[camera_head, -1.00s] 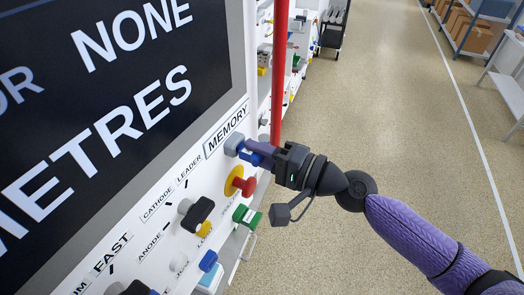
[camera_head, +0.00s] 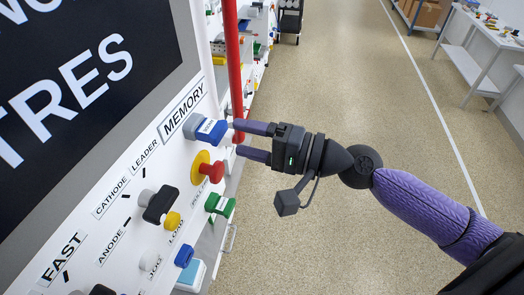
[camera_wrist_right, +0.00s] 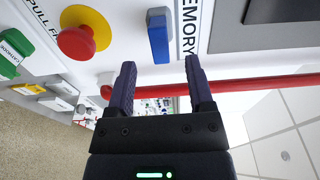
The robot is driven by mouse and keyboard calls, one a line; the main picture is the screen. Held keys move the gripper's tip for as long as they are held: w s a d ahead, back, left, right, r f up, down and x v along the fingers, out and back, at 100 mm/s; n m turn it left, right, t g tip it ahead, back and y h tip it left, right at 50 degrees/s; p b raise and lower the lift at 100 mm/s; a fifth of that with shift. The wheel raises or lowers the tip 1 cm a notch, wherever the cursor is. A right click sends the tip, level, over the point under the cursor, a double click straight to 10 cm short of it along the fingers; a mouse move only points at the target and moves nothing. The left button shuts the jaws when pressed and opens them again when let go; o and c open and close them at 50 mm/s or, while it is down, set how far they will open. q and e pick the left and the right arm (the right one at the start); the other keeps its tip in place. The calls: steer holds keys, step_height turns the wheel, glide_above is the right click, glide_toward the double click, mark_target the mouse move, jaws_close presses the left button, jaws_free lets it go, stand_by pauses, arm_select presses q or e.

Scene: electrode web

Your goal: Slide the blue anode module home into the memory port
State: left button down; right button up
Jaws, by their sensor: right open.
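The blue anode module (camera_head: 211,131), with a white label on its face, sits at the grey memory port (camera_head: 192,124) beside the MEMORY sign (camera_head: 184,108). Its blue end sticks out from the panel; I cannot tell how deep it sits. It also shows in the right wrist view (camera_wrist_right: 160,40), ahead of the fingers. My right gripper (camera_head: 238,139) is open and empty, its purple fingertips just off the module's outer end. In the wrist view the fingertips (camera_wrist_right: 160,64) stand apart on either side of the module's line. My left gripper is not in view.
A red mushroom button (camera_head: 212,171) on a yellow base is close below the port. A green block (camera_head: 220,205) and a black knob (camera_head: 159,204) are lower on the panel. A red post (camera_head: 233,60) rises beside the panel's edge.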

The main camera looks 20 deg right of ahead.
arm_select(q)
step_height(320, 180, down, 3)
steer(key=shift+b, duration=0.9)
arm_select(e)
steer(key=v, duration=0.4)
steer(key=shift+s+d, duration=0.15)
steer(key=shift+d, duration=0.05)
